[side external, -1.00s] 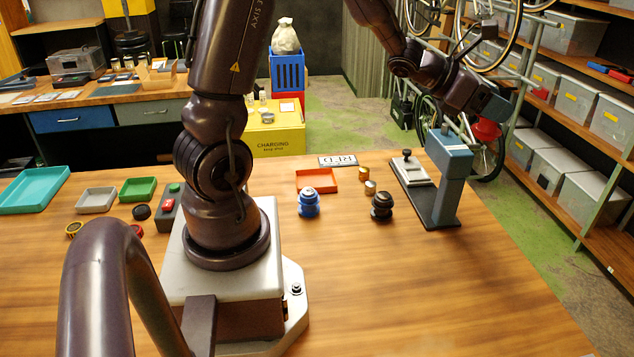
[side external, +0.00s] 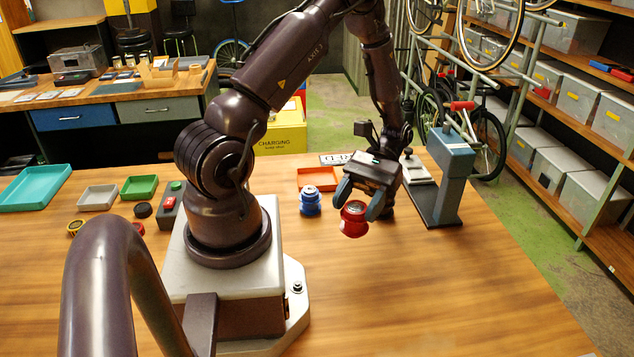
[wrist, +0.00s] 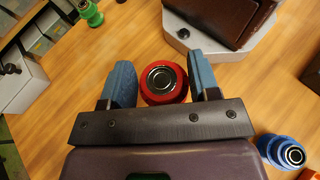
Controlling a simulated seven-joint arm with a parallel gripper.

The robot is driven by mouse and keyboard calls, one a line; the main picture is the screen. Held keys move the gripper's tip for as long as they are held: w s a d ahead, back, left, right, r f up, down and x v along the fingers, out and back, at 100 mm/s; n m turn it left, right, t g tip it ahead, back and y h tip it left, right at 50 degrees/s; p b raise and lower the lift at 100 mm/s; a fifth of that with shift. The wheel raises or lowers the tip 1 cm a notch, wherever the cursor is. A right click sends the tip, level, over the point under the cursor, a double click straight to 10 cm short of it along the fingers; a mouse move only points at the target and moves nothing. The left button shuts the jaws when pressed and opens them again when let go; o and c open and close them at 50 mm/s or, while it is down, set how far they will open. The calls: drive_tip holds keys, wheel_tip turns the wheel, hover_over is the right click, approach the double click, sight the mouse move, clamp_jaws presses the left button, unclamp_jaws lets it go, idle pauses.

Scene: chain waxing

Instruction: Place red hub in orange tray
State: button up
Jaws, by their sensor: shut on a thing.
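The red hub (side external: 353,219) is held between the two blue fingers of my gripper (side external: 358,202), above the table to the right of the blue hub (side external: 310,201). In the wrist view the red hub (wrist: 164,82) sits between the fingertips (wrist: 163,80), its silver-ringed top facing the camera. The orange tray (side external: 316,180) lies on the table behind the blue hub and left of my gripper; its visible floor looks empty.
A blue press-like stand (side external: 450,170) rises right of my gripper. Green (side external: 139,187), grey (side external: 97,197) and teal (side external: 35,187) trays lie at the left. The front right of the table is clear.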

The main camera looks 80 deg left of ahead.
drive_tip(key=s+a+m+g+y, duration=0.1)
drive_tip(key=s+a+m+y, duration=0.3)
drive_tip(key=a+m+y, duration=0.65)
drive_tip(key=s+a+m+y, duration=0.4)
drive_tip(key=a+m+y, duration=0.35)
drive_tip(key=a, duration=0.55)
drive_tip(key=w+a+f+m+t+y, duration=0.2)
drive_tip(key=w+a+m+t+y, duration=0.3)
drive_tip(key=a+m+t, duration=0.15)
drive_tip(key=shift+m+t+y, duration=0.3)
drive_tip(key=shift+m+t, duration=0.15)
drive_tip(key=shift+m, duration=0.1)
drive_tip(key=f, duration=0.7)
drive_tip(key=shift+s+d+f, duration=0.1)
drive_tip(key=shift+d+f, duration=0.05)
drive_tip(key=shift+d, duration=0.1)
drive_tip(key=o, duration=1)
drive_tip(key=shift+o, duration=0.2)
